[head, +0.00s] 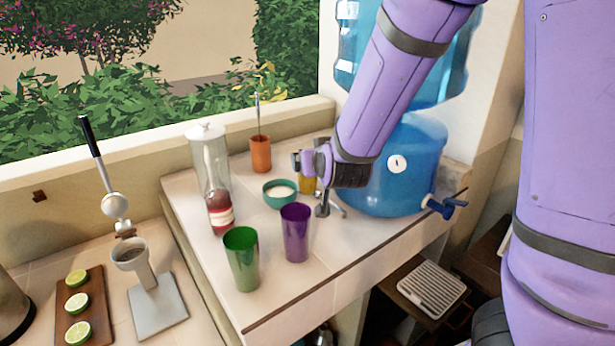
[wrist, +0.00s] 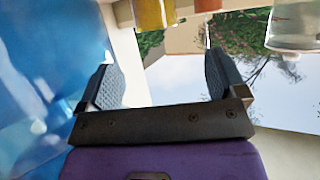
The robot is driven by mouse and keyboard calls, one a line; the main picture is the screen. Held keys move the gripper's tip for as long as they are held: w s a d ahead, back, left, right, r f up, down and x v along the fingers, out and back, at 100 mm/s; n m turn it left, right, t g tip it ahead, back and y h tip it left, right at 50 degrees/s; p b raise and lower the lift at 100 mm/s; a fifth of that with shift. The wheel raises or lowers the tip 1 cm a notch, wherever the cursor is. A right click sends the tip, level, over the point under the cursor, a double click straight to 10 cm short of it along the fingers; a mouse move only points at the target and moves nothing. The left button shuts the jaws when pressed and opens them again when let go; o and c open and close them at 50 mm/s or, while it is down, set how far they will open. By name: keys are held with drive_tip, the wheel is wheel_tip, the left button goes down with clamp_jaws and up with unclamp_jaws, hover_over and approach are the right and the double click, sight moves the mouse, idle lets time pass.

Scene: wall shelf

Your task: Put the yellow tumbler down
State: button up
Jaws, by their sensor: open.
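The yellow tumbler (head: 308,185) stands on the tiled shelf (head: 330,262), between the teal bowl and the blue water dispenser. My gripper (head: 304,164) is at the tumbler and hides its upper part in the head view. In the wrist view, which looks upside down, my gripper (wrist: 165,82) is open with nothing between its fingers. The yellow tumbler (wrist: 154,12) shows there at the top edge, past the fingertips and apart from them, partly cut off by the frame.
A purple tumbler (head: 295,233) and a green tumbler (head: 242,260) stand nearer the front edge. The teal bowl (head: 280,196), an orange pot (head: 260,155) and a glass jar (head: 211,175) stand left of my gripper. The blue water dispenser (head: 405,175) is close on the right.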

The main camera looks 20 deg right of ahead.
drive_tip(key=shift+d+x, duration=0.2)
drive_tip(key=shift+x, duration=5.3)
drive_tip(key=c, duration=1.5)
